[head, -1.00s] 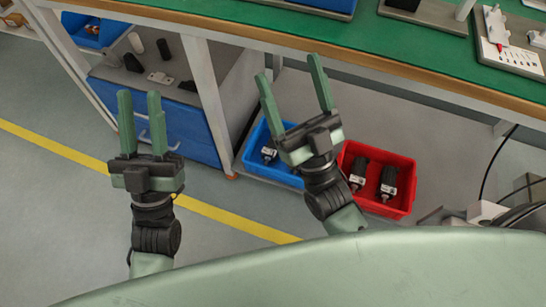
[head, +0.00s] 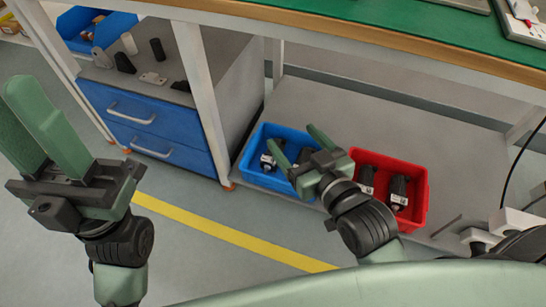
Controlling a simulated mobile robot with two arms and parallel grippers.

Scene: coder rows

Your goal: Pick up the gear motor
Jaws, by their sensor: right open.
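A gear motor (head: 267,161), dark with a silvery end, lies in the blue bin (head: 249,178) on the low shelf under the bench. My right gripper (head: 292,137) is open and empty above this bin, its fingers pointing toward the far side and hiding part of what lies inside. Two more black gear motors, a left one (head: 366,179) and a right one (head: 398,192), lie in the red bin (head: 422,183) just to the right. My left gripper (head: 13,96) is open and empty at the far left, over the floor.
The green-topped bench (head: 360,30) overhangs the bins. A blue drawer cabinet (head: 150,128) stands left of the bins, with small dark and grey parts on top. A bench leg (head: 197,80) stands between. Grey equipment and a black cable are at the right. The floor in front is clear.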

